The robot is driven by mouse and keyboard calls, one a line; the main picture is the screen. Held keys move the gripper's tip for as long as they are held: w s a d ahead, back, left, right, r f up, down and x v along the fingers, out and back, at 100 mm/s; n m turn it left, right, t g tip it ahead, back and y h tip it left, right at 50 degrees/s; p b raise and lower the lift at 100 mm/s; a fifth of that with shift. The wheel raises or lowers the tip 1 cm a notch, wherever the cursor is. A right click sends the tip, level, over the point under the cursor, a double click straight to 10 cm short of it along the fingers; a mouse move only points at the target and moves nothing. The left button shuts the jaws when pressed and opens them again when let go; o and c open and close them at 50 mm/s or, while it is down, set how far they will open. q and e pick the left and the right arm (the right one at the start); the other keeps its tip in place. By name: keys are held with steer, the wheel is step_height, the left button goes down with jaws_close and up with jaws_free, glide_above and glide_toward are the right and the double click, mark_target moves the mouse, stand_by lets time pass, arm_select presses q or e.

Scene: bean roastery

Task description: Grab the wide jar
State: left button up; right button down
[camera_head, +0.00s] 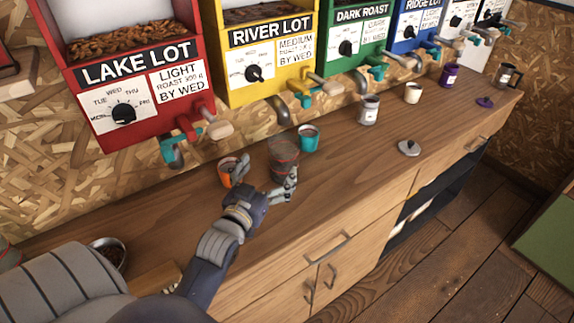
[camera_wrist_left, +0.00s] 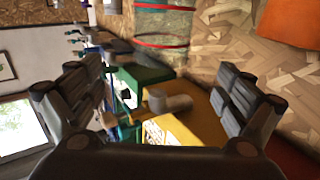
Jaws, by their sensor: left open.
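The wide jar is probably the clear glass jar with red bands (camera_head: 284,150) on the wooden counter, between an orange cup (camera_head: 226,172) and a teal cup (camera_head: 308,138). My left gripper (camera_head: 266,176) is open and empty just in front of it. One finger overlaps the jar's lower right side in the head view, and I cannot tell whether they touch. In the left wrist view the jar (camera_wrist_left: 162,24) shows at the top, beyond the spread fingers (camera_wrist_left: 165,85). The orange cup (camera_wrist_left: 290,20) is at the top right there. My right gripper is not in view.
Colored bean dispensers, including the red one (camera_head: 150,120) and yellow one (camera_head: 262,75), line the wall behind, with taps jutting over the counter (camera_head: 350,175). A grey jar (camera_head: 369,108), a white cup (camera_head: 412,93) and a loose lid (camera_head: 409,147) stand farther right. A metal bowl (camera_head: 121,247) is at lower left.

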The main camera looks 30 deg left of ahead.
mark_target(278, 154)
arm_select(q)
steer(key=w, duration=0.1)
steer(key=w+p, duration=0.1)
steer(key=w, duration=0.1)
steer(key=shift+w+a+r, duration=0.2)
steer(key=shift+w+a, duration=0.05)
steer(key=shift+a, duration=0.1)
steer(key=shift+w+a, duration=0.15)
steer(key=shift+w, duration=0.5)
steer(key=w+p, duration=0.1)
steer(key=w, duration=0.1)
steer(key=w+a, duration=0.1)
steer(key=w, duration=0.1)
steer(key=shift+w+r+p, duration=0.1)
steer(key=shift+w+p, duration=0.2)
steer(key=shift+p, duration=0.1)
steer(key=shift+w+a, duration=0.15)
steer(key=shift+w, duration=0.2)
steer(key=shift+s, duration=0.1)
steer(key=c, duration=1.6)
steer(key=shift+c, duration=0.2)
